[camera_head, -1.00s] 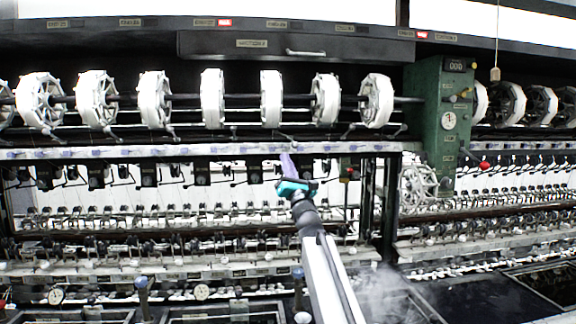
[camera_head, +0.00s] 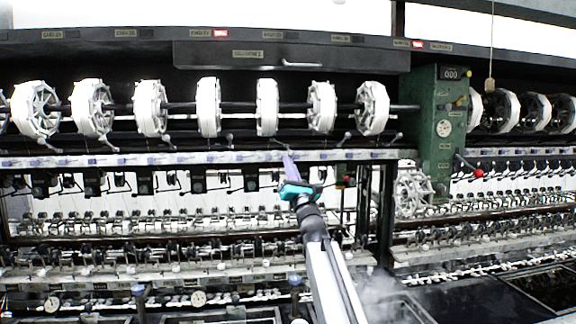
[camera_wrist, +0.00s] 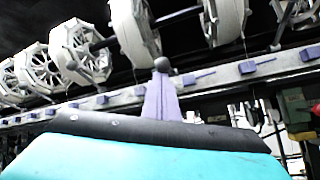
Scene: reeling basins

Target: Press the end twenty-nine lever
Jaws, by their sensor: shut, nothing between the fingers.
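A row of small levers with dark ball knobs, such as this one (camera_head: 343,140), runs below the white reels in the head view. Their end numbers cannot be read, so I cannot tell which one is end twenty-nine. My gripper (camera_head: 288,158), teal with lavender fingers, is shut and empty, its tip over the purple-marked rail. In the wrist view the shut fingers (camera_wrist: 160,100) point up at a lever's ball knob (camera_wrist: 161,65), which appears right at their tip. I cannot tell whether they touch. The rest of that lever is hidden behind the fingers.
The long rail (camera_head: 130,159) crosses in front below the reels (camera_head: 267,106). Another ball-knobbed lever (camera_wrist: 275,47) stands to the right in the wrist view. A green gearbox (camera_head: 440,120) with a red-knobbed lever (camera_head: 478,173) is further right. Steam rises at the lower right.

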